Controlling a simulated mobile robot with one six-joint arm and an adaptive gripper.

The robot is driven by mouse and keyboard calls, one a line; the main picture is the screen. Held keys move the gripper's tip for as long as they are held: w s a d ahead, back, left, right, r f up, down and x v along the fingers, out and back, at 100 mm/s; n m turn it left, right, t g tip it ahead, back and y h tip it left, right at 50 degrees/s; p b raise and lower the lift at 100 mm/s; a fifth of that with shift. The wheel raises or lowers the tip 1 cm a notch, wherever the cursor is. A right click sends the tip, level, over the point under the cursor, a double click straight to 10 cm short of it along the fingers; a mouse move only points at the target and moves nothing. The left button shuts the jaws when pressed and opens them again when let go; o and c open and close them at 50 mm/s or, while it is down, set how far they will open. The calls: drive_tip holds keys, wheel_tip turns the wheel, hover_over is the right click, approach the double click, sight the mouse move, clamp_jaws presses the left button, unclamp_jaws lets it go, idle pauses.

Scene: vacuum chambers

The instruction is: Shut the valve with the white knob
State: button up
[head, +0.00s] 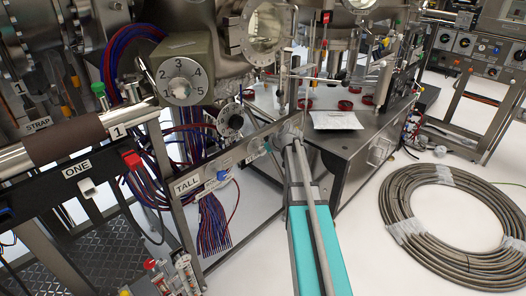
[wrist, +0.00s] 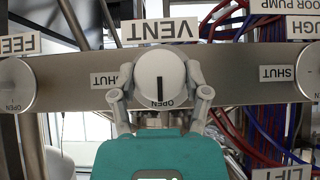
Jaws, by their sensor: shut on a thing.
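The SHUT label (wrist: 104,79) is to the left, partly covered by a finger. My gripper (wrist: 160,93) is shut on the knob, with one finger on each side. In the head view my gripper (head: 291,128) is at the far end of the bar, and the knob cannot be made out there.
Similar round knobs stand on the bar at left (wrist: 15,86) and right (wrist: 311,80). Red and blue cables (wrist: 270,130) hang behind. In the head view a steel table (head: 352,150) stands beyond my arm. A hose coil (head: 455,222) lies on the floor at right.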

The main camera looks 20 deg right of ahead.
drive_tip(key=shift+y, duration=0.3)
drive_tip(key=m+y, duration=0.1)
drive_tip(key=g+y+b, duration=0.1)
drive_tip(key=shift+w+d+f+m+y, duration=0.15)
drive_tip(key=shift+m+y, duration=0.25)
drive_tip(key=m+y+b, duration=0.2)
drive_tip(key=y+b, duration=0.1)
drive_tip(key=shift+f+g+b, duration=0.2)
drive_tip(key=shift+g+b, duration=0.1)
drive_tip(key=m+y+b, duration=0.2)
drive_tip(key=y+b, duration=0.2)
drive_tip(key=b, duration=0.1)
drive_tip(key=shift+f+m, duration=0.15)
drive_tip(key=shift+m, duration=0.25)
drive_tip(key=m+y+b, duration=0.1)
drive_tip(key=y+b, duration=0.1)
drive_tip(key=shift+b, duration=0.4)
drive_tip(key=shift+r+m+t+y+b, duration=0.2)
drive_tip(key=shift+m+t+y+b, duration=0.2)
drive_tip(key=shift+m+b, duration=0.2)
